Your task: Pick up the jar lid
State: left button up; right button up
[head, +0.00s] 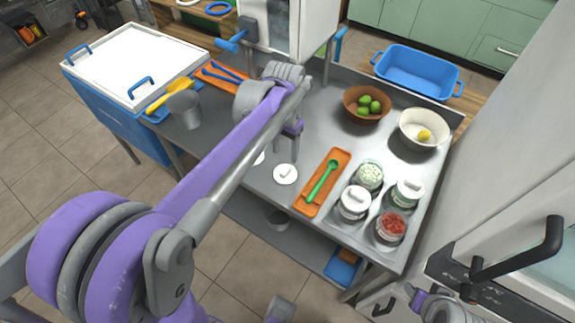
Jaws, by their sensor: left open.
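A white round jar lid (285,174) with a small knob lies flat on the grey metal counter. A second white piece (259,158), perhaps another lid, is mostly hidden behind my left arm. My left gripper (286,153) is open and empty, pointing down just behind the first lid, apart from it. Two jars are uncovered: one with pale green contents (369,175) and one with red contents (391,229). Two jars wear white lids, the front-left jar (355,203) and the right jar (407,193). My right gripper (438,304) is partly visible at the bottom right; its jaws are unclear.
An orange tray (311,208) with a green spoon (323,182) lies between the lid and jars. A brown bowl (366,104) of limes and a white bowl (423,129) stand behind. A metal cup (185,109) is at left. Bare counter surrounds the lid.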

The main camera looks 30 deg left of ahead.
aim_at(286, 169)
pick_arm(q)
notch_tip(286, 169, down, 3)
jog(key=shift+s+r, duration=0.1)
jog(key=shift+r, duration=0.05)
jog(key=f, duration=0.6)
jog(key=shift+w+b, duration=0.3)
jog(key=shift+r, duration=0.1)
grip_shut()
